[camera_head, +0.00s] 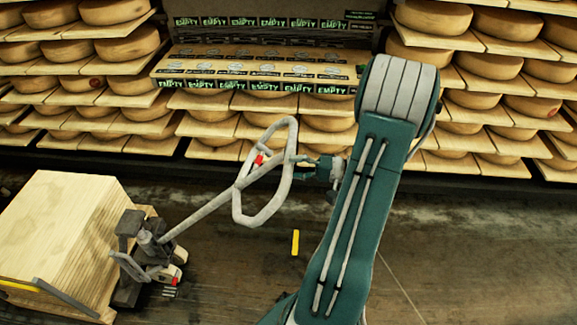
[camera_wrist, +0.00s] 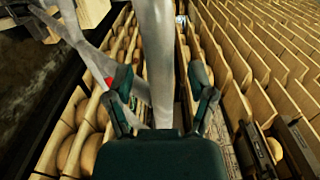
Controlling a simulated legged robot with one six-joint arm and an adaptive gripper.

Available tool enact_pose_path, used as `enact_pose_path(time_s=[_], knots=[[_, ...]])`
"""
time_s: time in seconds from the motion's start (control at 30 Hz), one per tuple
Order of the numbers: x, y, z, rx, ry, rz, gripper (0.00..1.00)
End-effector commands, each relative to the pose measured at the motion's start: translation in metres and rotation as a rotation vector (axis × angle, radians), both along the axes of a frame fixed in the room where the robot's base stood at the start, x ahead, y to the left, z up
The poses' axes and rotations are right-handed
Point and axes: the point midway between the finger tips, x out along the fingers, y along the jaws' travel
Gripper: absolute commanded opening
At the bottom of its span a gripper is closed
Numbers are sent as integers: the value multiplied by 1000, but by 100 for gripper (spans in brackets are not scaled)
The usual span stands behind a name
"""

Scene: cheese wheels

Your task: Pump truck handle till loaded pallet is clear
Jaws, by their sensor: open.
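The truck handle (camera_head: 238,205) is a grey loop with a red lever, on a shaft slanting down left to the pallet truck (camera_head: 150,250). The loaded pallet (camera_head: 65,235), a block of stacked pale boards, stands at the truck's left. Whether its underside is off the floor cannot be told. My gripper (camera_head: 300,167) is at the right side of the loop. In the wrist view, my gripper (camera_wrist: 163,98) is open, with the grey bar of the handle (camera_wrist: 158,50) between its spread fingers. Whether a finger touches the bar is unclear.
Shelves of cheese wheels (camera_head: 490,65) on boards line the back. Boards with "EMPTY" labels (camera_head: 260,85) lie on the middle shelves. A yellow strip (camera_head: 295,242) lies on the dark floor, which is clear right of the truck.

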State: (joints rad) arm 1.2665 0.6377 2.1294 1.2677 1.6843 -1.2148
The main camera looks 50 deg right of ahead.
Motion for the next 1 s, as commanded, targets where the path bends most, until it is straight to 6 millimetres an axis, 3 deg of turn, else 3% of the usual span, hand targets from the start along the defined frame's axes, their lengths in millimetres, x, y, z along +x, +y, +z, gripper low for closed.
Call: enact_pose_path(time_s=[0.3, 0.5, 0.9, 1.0], knots=[[-54, -41, -1, -1, 1, -5, 71], [-76, -57, -2, 0, 1, -2, 71], [-81, -60, -2, 3, 0, 0, 71], [-81, -52, -10, 46, -46, 4, 71]])
